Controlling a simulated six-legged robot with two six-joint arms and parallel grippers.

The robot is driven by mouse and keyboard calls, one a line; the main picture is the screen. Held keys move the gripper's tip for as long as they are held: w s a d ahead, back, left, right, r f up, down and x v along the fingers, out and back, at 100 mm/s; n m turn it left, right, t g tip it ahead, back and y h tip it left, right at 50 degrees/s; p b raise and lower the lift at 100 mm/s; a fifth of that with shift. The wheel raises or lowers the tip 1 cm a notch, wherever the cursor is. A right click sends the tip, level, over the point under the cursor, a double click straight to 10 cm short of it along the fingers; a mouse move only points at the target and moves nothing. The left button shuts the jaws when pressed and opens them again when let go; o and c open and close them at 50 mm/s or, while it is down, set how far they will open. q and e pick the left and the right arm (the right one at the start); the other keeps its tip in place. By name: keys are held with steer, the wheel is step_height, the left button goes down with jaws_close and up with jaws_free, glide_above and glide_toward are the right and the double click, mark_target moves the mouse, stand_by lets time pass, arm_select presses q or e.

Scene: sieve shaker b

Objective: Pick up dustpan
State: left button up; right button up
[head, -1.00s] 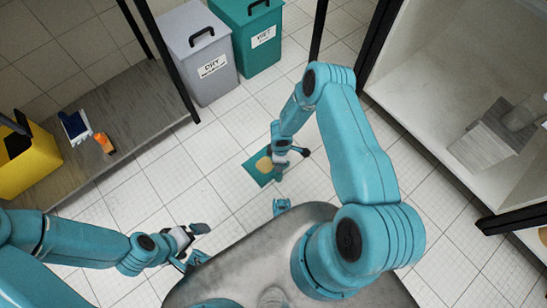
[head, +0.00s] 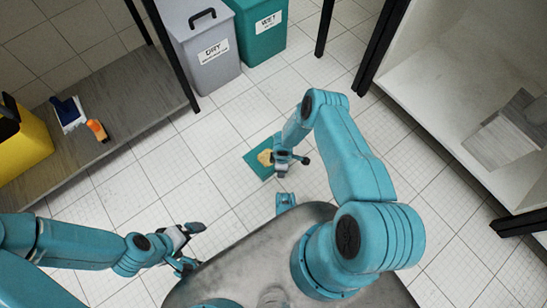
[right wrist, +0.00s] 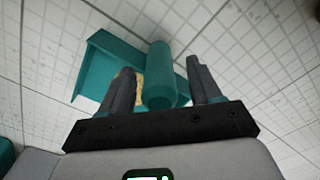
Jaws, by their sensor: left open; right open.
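The dustpan (head: 257,148) is a teal pan lying on the tiled floor, with a yellowish patch in it. In the right wrist view the pan (right wrist: 92,75) lies beyond my fingers, and its rounded teal handle (right wrist: 160,78) points toward me. My right gripper (right wrist: 160,82) is open, with one finger on each side of the handle and gaps showing. In the head view my right gripper (head: 291,158) covers part of the dustpan. My left gripper (head: 189,247) is open and empty at the lower left, apart from the dustpan.
A grey DRY bin (head: 208,55) and a teal WET bin (head: 262,30) stand at the back. A shelf (head: 130,115) at left holds a blue-and-white item (head: 68,114), an orange bottle (head: 97,130) and a yellow bin (head: 25,145). A white cabinet (head: 440,75) stands at right. Floor around the dustpan is clear.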

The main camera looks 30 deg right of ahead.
steer(key=shift+f, duration=0.25)
steer(key=shift+c, duration=0.3)
jaws_close()
steer(key=shift+r, duration=0.1)
